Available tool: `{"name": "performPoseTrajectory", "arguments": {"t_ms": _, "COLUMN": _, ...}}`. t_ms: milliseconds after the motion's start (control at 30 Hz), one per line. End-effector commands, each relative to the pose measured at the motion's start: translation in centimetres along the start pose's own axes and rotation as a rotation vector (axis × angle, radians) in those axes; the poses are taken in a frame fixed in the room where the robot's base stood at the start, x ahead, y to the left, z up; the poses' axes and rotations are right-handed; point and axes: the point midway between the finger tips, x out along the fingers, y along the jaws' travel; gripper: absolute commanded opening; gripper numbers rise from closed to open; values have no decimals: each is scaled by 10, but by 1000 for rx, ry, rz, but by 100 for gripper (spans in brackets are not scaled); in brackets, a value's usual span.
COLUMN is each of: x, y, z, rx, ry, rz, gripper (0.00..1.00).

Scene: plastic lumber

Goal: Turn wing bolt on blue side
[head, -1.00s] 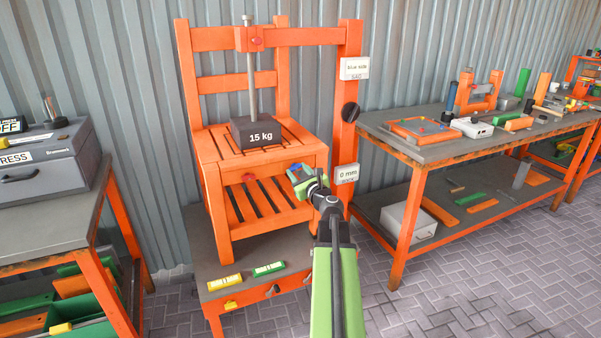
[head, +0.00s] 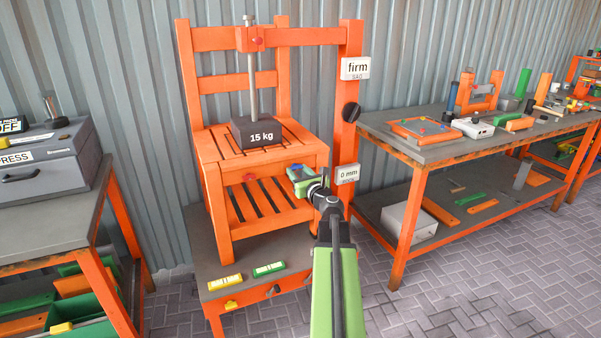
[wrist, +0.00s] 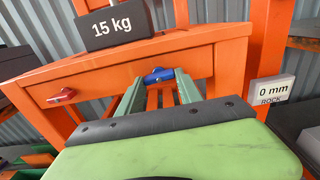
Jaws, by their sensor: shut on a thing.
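The blue wing bolt (wrist: 158,75) sits on the front rail of the orange slatted chair (head: 205,150). In the wrist view it is between the two fingertips of my gripper (wrist: 157,82). My gripper (head: 302,182) is shut on it, with the wings lying nearly level. In the head view the fingers partly hide the bolt. A red wing bolt (wrist: 61,97) is on the same rail to the left, untouched. A sign reading "firm" over "SAG" (head: 355,68) hangs on the orange post, above a "0 mm ROCK" sign (head: 347,174).
A dark 15 kg weight (head: 260,133) rests on the seat under a vertical rod. A workbench with tools (head: 420,150) stands right; a bench with a grey press box (head: 45,165) stands left. Yellow and green blocks (head: 268,269) lie on the stand below.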

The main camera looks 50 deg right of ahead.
Motion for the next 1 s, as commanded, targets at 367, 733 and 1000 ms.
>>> {"name": "performPoseTrajectory", "arguments": {"t_ms": 367, "x": 0, "y": -4, "z": 1, "rx": 19, "ry": -1, "rz": -9, "gripper": 2}}
{"name": "performPoseTrajectory", "arguments": {"t_ms": 733, "x": 0, "y": -4, "z": 0, "rx": 18, "ry": -1, "rz": -9, "gripper": 46}}
{"name": "performPoseTrajectory", "arguments": {"t_ms": 1000, "x": 0, "y": -2, "z": 0, "rx": 17, "ry": 0, "rz": -4, "gripper": 64}}
